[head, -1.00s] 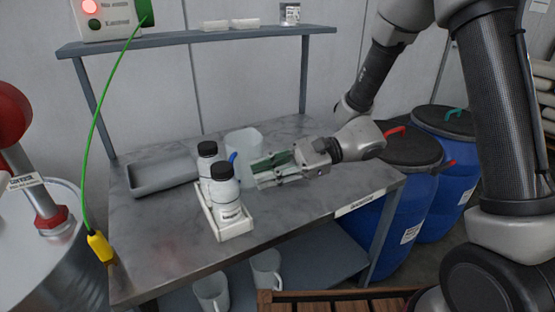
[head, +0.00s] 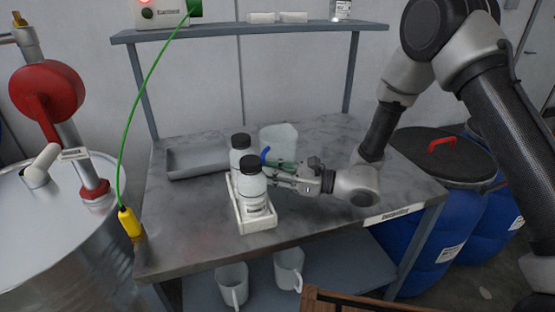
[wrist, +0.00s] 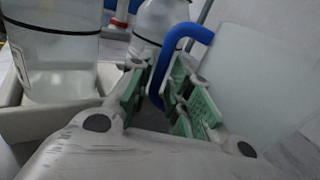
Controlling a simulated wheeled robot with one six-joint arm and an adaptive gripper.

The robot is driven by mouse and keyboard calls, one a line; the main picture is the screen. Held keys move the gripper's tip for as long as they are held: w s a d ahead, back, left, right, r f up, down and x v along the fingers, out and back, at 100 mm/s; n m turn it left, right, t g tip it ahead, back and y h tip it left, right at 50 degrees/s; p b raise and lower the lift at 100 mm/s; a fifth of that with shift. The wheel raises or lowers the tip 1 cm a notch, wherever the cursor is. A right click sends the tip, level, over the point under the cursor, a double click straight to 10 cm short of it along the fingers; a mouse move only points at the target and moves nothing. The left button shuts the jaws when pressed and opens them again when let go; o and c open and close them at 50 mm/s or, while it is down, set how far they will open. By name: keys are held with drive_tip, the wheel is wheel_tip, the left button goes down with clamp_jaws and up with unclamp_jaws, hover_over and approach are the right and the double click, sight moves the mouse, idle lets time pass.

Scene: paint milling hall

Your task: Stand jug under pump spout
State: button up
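A translucent jug (head: 280,142) with a blue handle stands upright on the grey bench, behind two white bottles. Its handle (head: 265,155) points toward the front left. My gripper (head: 278,171) is at the handle, low over the bench. In the wrist view, the blue handle (wrist: 172,60) passes between the green finger pads, which look spread apart around it. The jug's pale wall (wrist: 250,75) is to the right. A red pump (head: 48,92) stands on a steel drum (head: 60,235) at the far left.
The bottles (head: 253,190) stand in a white tray (head: 258,224), very close to my fingers. A grey tray (head: 197,163) lies behind. A shelf (head: 250,32) spans above the bench. A green cable (head: 130,130) hangs at left. The bench's front left (head: 190,225) is clear.

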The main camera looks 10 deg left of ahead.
drive_tip(key=shift+a, duration=0.25)
clamp_jaws()
